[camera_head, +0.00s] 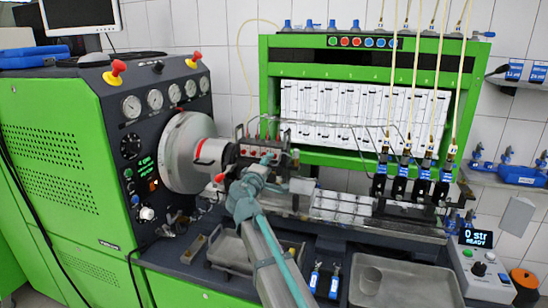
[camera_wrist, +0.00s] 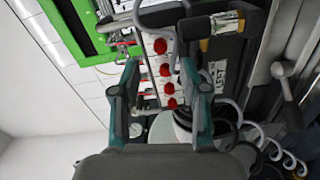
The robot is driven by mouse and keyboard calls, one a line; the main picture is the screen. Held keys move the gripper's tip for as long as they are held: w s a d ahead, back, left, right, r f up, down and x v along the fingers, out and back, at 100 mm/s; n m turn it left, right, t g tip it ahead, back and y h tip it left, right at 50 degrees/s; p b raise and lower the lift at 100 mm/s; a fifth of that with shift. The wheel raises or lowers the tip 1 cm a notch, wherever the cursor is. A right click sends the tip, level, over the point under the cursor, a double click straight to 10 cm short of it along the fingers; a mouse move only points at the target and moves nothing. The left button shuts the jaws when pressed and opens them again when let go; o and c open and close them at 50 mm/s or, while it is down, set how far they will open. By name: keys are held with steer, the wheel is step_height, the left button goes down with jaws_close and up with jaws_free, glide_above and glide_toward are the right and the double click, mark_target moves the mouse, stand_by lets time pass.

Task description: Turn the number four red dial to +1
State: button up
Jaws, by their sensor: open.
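A row of several red dials (camera_wrist: 165,69) on a pale plate shows in the wrist view, running from top to bottom between my gripper's fingers. No numbers are readable, so I cannot tell which dial is number four or where it is set. My gripper (camera_wrist: 160,72) is open, with one finger on each side of the row and nothing between them that I can see held. I cannot tell whether it touches a dial. In the head view my gripper (camera_head: 258,168) is in front of the pump block (camera_head: 266,148), and my arm hides part of that block.
A large grey disc (camera_head: 182,152) on the green machine (camera_head: 60,175) is left of the pump block. Metal trays (camera_head: 395,285) lie in front. Injectors with hoses (camera_head: 424,165) stand at the right, near a control box (camera_head: 484,272) with a display.

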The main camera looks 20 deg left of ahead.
steer(key=shift+w+a+p, duration=0.15)
steer(key=shift+w+p, duration=0.45)
steer(key=shift+w, duration=2.2)
steer(key=shift+f, duration=0.1)
jaws_close()
